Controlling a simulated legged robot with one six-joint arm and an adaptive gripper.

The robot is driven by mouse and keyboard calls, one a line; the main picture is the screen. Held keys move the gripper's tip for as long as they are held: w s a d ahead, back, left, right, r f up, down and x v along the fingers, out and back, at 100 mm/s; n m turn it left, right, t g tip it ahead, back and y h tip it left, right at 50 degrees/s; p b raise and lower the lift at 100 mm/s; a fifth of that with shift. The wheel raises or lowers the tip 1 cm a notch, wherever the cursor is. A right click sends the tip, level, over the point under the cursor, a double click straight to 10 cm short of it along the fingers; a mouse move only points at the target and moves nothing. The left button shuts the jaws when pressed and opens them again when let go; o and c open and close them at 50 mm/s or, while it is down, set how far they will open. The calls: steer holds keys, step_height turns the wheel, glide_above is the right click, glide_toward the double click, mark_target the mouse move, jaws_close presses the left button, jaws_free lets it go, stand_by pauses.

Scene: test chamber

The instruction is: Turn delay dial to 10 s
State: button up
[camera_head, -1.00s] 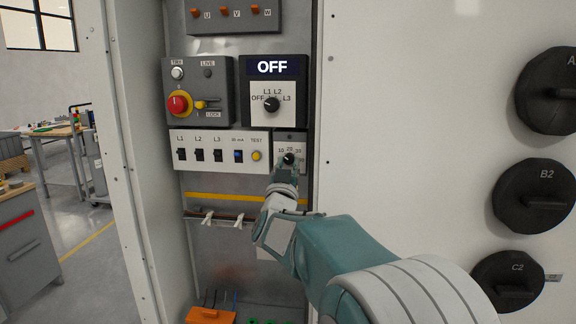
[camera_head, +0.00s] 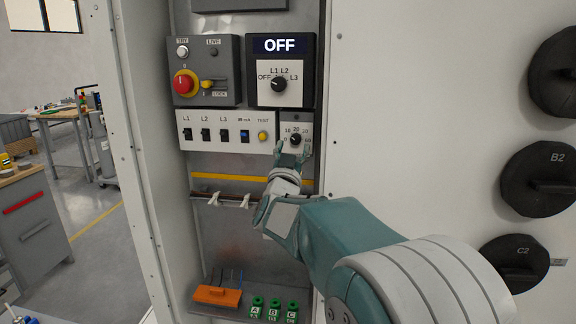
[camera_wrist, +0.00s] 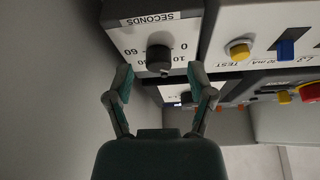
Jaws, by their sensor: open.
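The delay dial (camera_head: 296,139) is a small black round knob on a white scale plate at the lower right of the cabinet panels. In the wrist view the dial (camera_wrist: 158,57) sits on a plate labelled SECONDS, with numbers around it, some partly hidden. I cannot tell which mark its pointer faces. My gripper (camera_head: 292,149) is open just in front of and below the dial. In the wrist view its two teal fingers (camera_wrist: 160,76) are spread, one on either side of the dial and short of it, with nothing between them.
A white strip with rocker switches and a yellow TEST button (camera_head: 262,136) adjoins the dial's plate. Above are the selector under the OFF display (camera_head: 282,45) and a red emergency knob (camera_head: 185,83). Large black dials (camera_head: 540,180) stand on the right wall.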

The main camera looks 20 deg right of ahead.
steer(key=v, duration=1)
steer(key=shift+s+a, duration=0.2)
steer(key=shift+a, duration=0.05)
steer(key=shift+f, duration=0.15)
steer(key=s+a+f+n+g+y, duration=0.4)
steer(key=s+a+f+n+y, duration=0.3)
steer(key=a+y, duration=0.45)
steer(key=s+f+g, duration=0.3)
steer(key=s, duration=0.3)
steer(key=s+d+f+n+g+y, duration=0.1)
steer(key=s+f+g, duration=0.1)
steer(key=s, duration=0.4)
steer(key=s+f+g, duration=0.3)
steer(key=s+f, duration=0.1)
steer(key=s, duration=0.2)
steer(key=shift+s+d+f+g+y, duration=0.15)
steer(key=shift+d+f+g+y, duration=0.1)
steer(key=shift+f+g+y, duration=0.1)
